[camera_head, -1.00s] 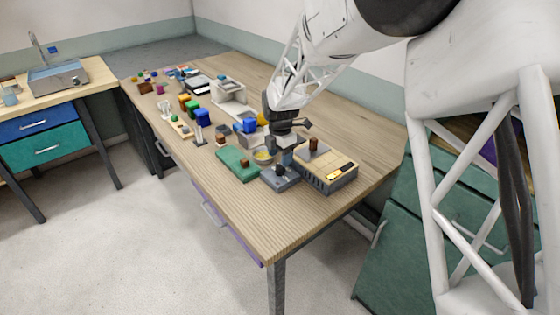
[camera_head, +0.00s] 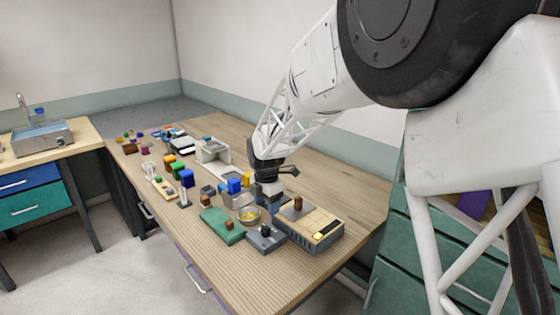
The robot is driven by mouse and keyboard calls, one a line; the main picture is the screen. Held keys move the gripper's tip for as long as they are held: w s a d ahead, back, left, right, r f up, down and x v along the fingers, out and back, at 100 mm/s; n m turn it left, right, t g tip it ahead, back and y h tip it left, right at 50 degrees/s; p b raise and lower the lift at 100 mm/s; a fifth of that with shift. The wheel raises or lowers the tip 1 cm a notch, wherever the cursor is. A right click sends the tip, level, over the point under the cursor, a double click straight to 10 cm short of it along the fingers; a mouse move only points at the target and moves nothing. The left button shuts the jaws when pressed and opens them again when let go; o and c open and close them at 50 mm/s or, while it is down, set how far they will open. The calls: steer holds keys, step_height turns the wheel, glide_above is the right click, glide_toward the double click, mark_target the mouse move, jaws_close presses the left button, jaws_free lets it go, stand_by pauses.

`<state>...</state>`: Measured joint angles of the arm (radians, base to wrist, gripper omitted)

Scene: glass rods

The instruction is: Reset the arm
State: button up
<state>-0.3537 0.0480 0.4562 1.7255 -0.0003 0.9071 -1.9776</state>
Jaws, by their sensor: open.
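My gripper (camera_head: 268,188) is at the end of my white lattice arm, over the right part of the wooden table (camera_head: 240,275). It is small and dark in this view. It hangs just behind the grey block device (camera_head: 266,238) and beside the beige-topped box (camera_head: 312,228). I see nothing held in it. Its fingertips partly merge with the things behind them, and I cannot tell whether they touch anything. No glass rod can be made out clearly at this size.
A green pad (camera_head: 221,226), a yellow-filled bowl (camera_head: 248,214) and blue blocks (camera_head: 186,178) crowd the table near my gripper. A white stand (camera_head: 213,152) is behind. A sink bench (camera_head: 42,138) stands at the left.

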steer(key=s+d+r+m+t, duration=0.1)
steer(key=s+d+r+m, duration=0.55)
steer(key=s+d, duration=0.2)
steer(key=s+d+r+m, duration=0.6)
steer(key=s+d+m, duration=0.1)
steer(key=s+d, duration=0.15)
steer(key=s+d+m, duration=0.3)
steer(key=s+m, duration=0.1)
steer(key=s, duration=0.3)
steer(key=s+d+m+t, duration=0.1)
steer(key=s+d+m, duration=0.2)
steer(key=s+m, duration=0.2)
steer(key=s+d+m, duration=0.3)
steer(key=s+m, duration=0.1)
steer(key=s, duration=0.7)
steer(key=shift+s+d+t, duration=0.15)
steer(key=shift+s+t, duration=0.1)
steer(key=shift+t, duration=0.05)
steer(key=shift+m, duration=0.25)
